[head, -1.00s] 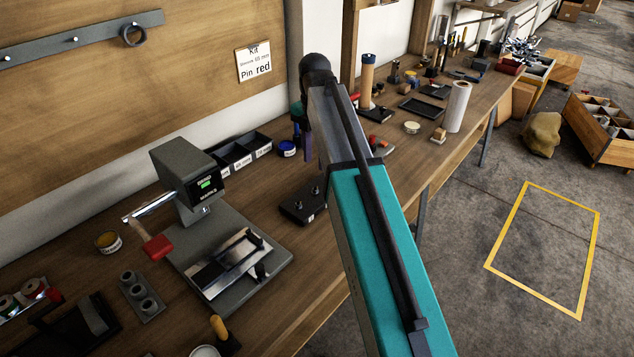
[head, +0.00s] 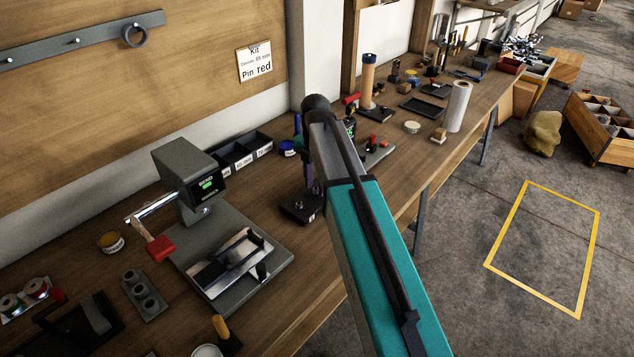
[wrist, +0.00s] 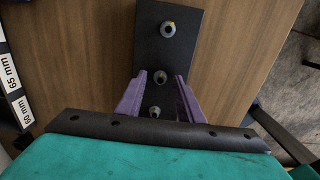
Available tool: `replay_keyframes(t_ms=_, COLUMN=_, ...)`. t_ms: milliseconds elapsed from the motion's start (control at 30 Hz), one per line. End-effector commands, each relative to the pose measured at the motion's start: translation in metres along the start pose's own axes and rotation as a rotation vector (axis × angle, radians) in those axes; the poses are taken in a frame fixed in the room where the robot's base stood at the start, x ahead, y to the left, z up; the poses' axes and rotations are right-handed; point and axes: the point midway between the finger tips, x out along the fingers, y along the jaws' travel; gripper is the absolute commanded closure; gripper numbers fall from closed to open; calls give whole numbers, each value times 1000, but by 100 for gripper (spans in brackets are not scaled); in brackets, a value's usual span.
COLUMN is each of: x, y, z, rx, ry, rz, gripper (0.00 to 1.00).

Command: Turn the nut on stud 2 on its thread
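A dark block (wrist: 187,50) lies on the bench with three studs in a row. The far stud (wrist: 168,28) carries a grey nut with a small yellow mark. The middle stud (wrist: 160,77) and the near stud (wrist: 154,112) also show grey tops. I see no numbers on the studs. My gripper (wrist: 160,78) has its two purple fingers apart, with the middle stud between the fingertips in the wrist view. I cannot tell how far the tips are above it. In the head view, the block (head: 292,212) is partly hidden behind my gripper (head: 308,180).
Labelled bins (head: 240,155) stand at the wall, left of the block. A grey press (head: 190,180) with a red-handled lever stands on the left. A paper roll (head: 457,106) and trays stand farther right. Bare bench surrounds the block.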

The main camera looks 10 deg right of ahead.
Motion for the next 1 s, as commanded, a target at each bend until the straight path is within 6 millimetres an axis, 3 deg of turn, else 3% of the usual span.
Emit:
replay_keyframes(t_ms=267, x=1, y=0, z=0, rx=1, ry=0, rz=0, gripper=66)
replay_keyframes(t_ms=467, x=1, y=0, z=1, rx=1, ry=0, rz=1, gripper=98)
replay_keyframes(t_ms=500, x=1, y=0, z=1, rx=1, ry=0, rz=1, gripper=100)
replay_keyframes(t_ms=1000, x=-1, y=0, z=2, rx=79, ry=-2, rz=2, gripper=100)
